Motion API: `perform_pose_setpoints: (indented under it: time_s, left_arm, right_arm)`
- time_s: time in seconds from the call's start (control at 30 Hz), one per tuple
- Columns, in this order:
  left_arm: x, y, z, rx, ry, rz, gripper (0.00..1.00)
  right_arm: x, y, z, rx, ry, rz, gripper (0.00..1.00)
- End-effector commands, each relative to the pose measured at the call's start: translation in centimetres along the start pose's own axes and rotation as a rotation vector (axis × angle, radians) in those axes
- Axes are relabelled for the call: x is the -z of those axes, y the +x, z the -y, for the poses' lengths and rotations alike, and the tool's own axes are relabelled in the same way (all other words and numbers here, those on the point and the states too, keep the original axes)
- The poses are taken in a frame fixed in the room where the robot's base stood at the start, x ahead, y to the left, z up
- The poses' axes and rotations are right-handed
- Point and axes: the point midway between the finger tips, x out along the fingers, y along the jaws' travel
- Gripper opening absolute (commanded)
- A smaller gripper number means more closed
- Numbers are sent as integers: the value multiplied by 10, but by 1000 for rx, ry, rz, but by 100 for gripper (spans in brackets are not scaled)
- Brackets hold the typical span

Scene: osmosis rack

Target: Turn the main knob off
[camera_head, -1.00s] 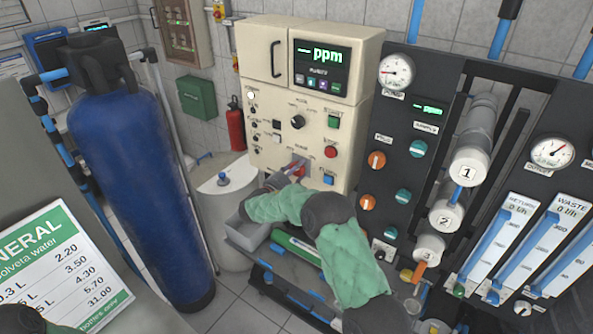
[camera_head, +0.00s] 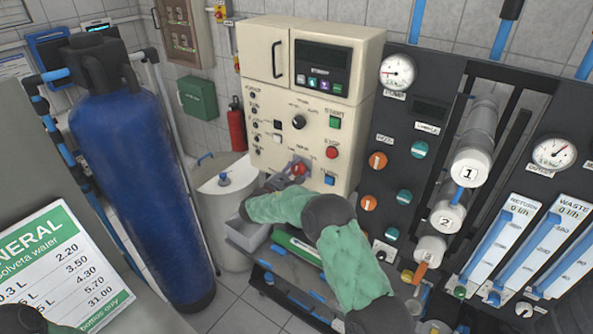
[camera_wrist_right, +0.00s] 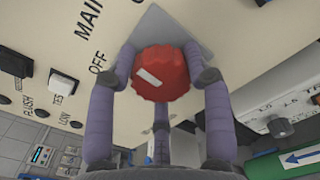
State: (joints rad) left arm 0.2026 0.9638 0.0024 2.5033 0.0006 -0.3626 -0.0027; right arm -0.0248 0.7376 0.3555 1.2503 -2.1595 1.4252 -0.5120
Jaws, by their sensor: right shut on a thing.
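The main knob (camera_head: 299,169) is red and sits low on the front of the cream control cabinet (camera_head: 262,165). In the right wrist view the knob (camera_wrist_right: 172,62) has a white mark that points towards the OFF lettering (camera_wrist_right: 99,60). My right gripper (camera_wrist_right: 160,78) has its purple-grey fingers around the knob, shut on it. In the head view my right gripper (camera_head: 288,176) is at the knob, partly hidden by its own wrist. My left gripper is not in view.
A green START button (camera_head: 335,122) and a red STOP button (camera_head: 331,153) are right of the knob. A blue tank (camera_head: 135,185) stands left. Tubes and gauges fill the rack (camera_head: 450,80) at right.

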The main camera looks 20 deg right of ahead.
Motion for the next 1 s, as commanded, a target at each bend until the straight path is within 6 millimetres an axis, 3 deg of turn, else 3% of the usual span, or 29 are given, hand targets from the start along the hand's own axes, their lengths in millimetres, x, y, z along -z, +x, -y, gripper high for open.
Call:
perform_pose_setpoints:
  time_s: [0.03,0.6,1.0]
  left_arm:
    - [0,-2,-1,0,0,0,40]
    - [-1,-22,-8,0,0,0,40]
    - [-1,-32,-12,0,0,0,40]
  right_arm:
    - [-7,3,0,8,-36,10,18]
    - [-10,4,-5,7,-568,14,18]
    - [-11,4,-8,7,-839,18,18]
